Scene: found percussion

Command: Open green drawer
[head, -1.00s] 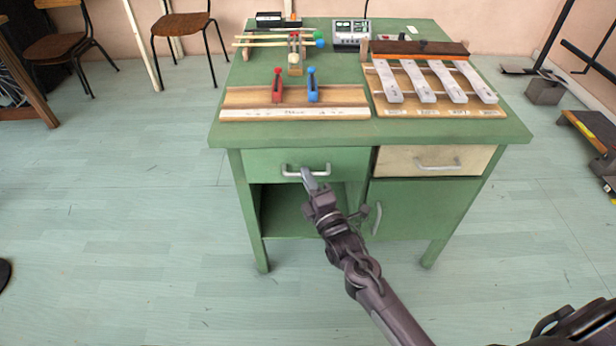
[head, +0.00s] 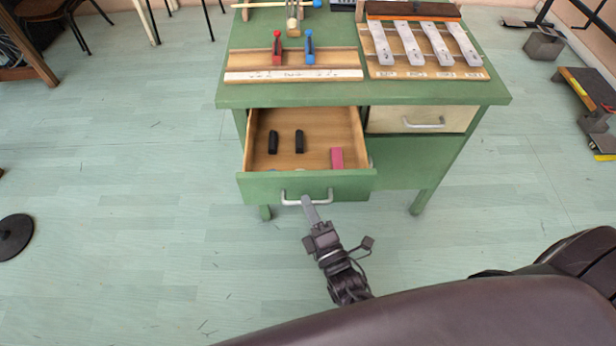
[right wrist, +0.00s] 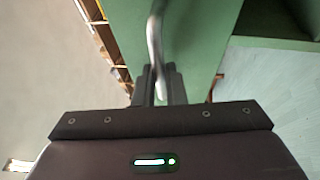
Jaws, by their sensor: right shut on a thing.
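The green drawer (head: 345,187) in the left half of the green desk is pulled well out, and its wooden inside shows. Two black items (head: 286,142) and a pink block (head: 337,158) lie in it. In the right wrist view the handle (right wrist: 154,45) runs down between the gripper fingers (right wrist: 158,88), in front of the green drawer face (right wrist: 190,40). My left gripper is not in view.
The desk top (head: 375,95) holds a wooden board with red and blue clamps (head: 290,65) and a board with metal bars (head: 425,45). A cream drawer (head: 390,119) beside the green one is closed. A dark round base (head: 14,236) stands on the floor at left.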

